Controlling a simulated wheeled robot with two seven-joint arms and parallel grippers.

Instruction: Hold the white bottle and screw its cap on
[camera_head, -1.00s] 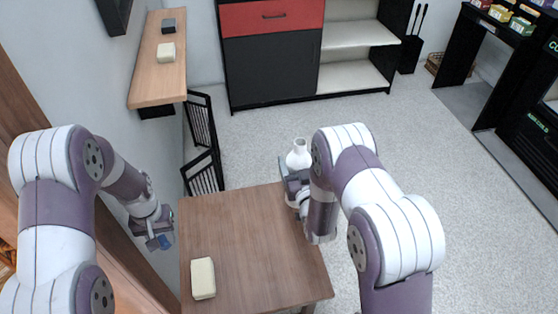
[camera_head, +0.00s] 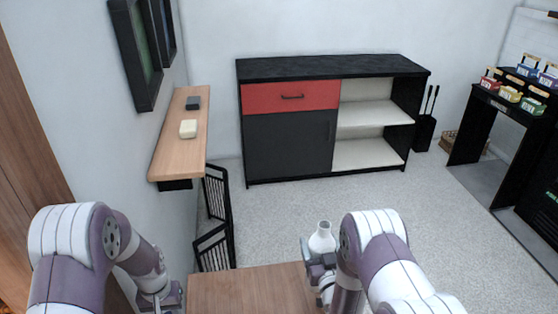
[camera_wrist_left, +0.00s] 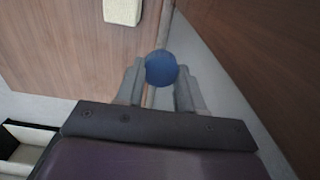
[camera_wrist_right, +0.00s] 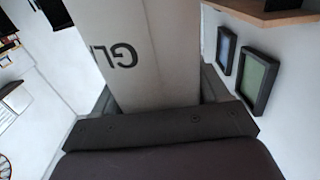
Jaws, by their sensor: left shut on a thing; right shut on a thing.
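The white bottle (camera_head: 322,238) stands upright in my right gripper (camera_head: 318,264), near the far right corner of the wooden table in the head view. Its neck is open at the top. In the right wrist view the bottle (camera_wrist_right: 145,45) fills the space between the fingers, with dark lettering on its side. My left gripper (camera_wrist_left: 160,82) is shut on a round blue cap (camera_wrist_left: 161,68), which sits between the fingertips in the left wrist view. In the head view the left gripper (camera_head: 163,299) is low at the left, apart from the bottle; the cap is not visible there.
The wooden table (camera_head: 250,290) lies between my arms. A cream block (camera_wrist_left: 122,10) shows in the left wrist view. A wall shelf (camera_head: 180,150) holds a cream block and a dark one. A red and black cabinet (camera_head: 290,140) stands at the back, with open floor before it.

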